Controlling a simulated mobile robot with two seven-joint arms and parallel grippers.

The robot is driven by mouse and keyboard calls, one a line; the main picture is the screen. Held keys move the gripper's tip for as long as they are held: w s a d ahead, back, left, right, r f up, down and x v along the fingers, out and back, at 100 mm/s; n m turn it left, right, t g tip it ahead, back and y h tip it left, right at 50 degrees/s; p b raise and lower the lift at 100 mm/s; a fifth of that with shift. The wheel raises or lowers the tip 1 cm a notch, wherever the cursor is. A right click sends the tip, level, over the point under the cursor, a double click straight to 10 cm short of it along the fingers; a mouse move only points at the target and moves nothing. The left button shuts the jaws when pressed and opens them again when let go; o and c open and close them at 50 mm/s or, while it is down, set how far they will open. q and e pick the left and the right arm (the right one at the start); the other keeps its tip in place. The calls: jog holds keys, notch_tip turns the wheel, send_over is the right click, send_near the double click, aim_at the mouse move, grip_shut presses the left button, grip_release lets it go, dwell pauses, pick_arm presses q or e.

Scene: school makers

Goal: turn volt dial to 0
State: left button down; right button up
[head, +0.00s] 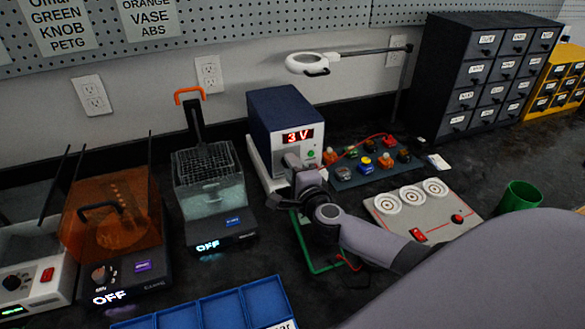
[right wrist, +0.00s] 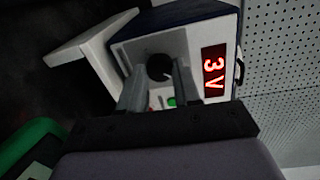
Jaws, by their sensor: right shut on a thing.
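The power supply (head: 275,107) is a dark blue box with a white front, standing at the back middle of the bench. Its red display (head: 298,136) reads 3 V; in the right wrist view the display (right wrist: 213,71) shows sideways. The black volt dial (right wrist: 160,67) is on the white front face, beside the display. My right gripper (right wrist: 160,80) is at the dial, with its two fingers on either side of it and shut on it. In the head view my right gripper (head: 296,165) hides the dial. My left gripper is not in view.
A green button (head: 311,154) is on the same front face. A board of coloured buttons (head: 343,176) lies to the right. A clear-tank machine (head: 208,185) stands to the left, and blue bins (head: 227,307) are in front.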

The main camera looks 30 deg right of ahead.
jog(key=shift+a+f+n+h, duration=0.1)
jog(key=shift+n+h, duration=0.2)
jog(key=shift+n, duration=3.3)
jog(key=o, duration=1.1)
jog(key=shift+c, duration=0.2)
jog(key=shift+s, duration=0.1)
jog(key=shift+v, duration=3.55)
